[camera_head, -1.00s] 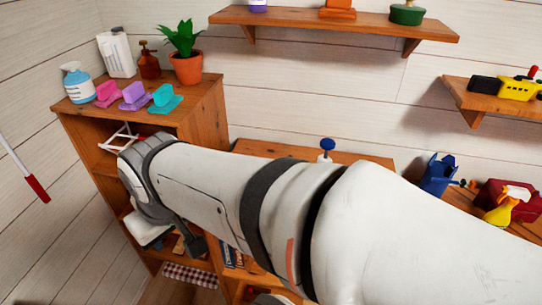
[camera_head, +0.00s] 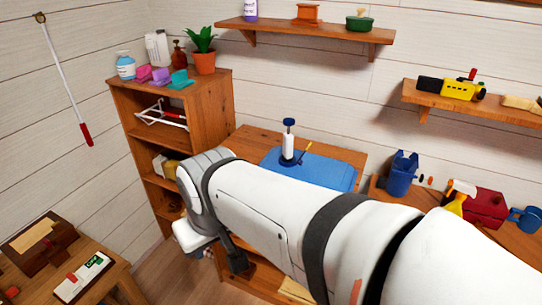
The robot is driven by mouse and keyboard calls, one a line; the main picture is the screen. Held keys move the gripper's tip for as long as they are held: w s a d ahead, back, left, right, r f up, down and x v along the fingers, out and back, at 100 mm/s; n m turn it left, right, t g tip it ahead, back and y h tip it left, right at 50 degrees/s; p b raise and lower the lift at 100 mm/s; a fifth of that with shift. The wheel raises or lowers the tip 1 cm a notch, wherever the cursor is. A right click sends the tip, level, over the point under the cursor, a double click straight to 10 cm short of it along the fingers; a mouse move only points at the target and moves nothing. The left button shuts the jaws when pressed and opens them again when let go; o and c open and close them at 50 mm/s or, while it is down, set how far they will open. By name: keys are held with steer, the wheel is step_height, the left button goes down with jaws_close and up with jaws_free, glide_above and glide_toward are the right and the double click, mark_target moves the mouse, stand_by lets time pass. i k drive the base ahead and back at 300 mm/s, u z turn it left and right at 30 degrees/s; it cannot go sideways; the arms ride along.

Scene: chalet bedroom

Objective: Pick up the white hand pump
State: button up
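The white hand pump (camera_head: 288,146) stands upright on the wooden cabinet in the middle of the head view. It has a white body, a dark blue knob on top and a dark base. It is on or just behind a blue tray or mat (camera_head: 335,172); I cannot tell which. My white arm crosses in front of the cabinet. A dark part at the far end of my arm, probably my gripper (camera_head: 236,258), shows below and to the left of the pump, well apart from it. Its fingers are not clearly visible.
A thin yellow stick (camera_head: 303,153) lies close to the pump's right. A bookcase (camera_head: 214,108) with bottles and a plant (camera_head: 203,50) stands to the left. A shelf (camera_head: 310,33) hangs above. A blue container (camera_head: 402,174) and red box (camera_head: 485,208) are at right.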

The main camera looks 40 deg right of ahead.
mark_target(288, 140)
steer(key=u, duration=0.05)
steer(key=k, duration=0.65)
steer(key=z, duration=0.45)
steer(key=i, duration=1.5)
steer(key=z, duration=0.05)
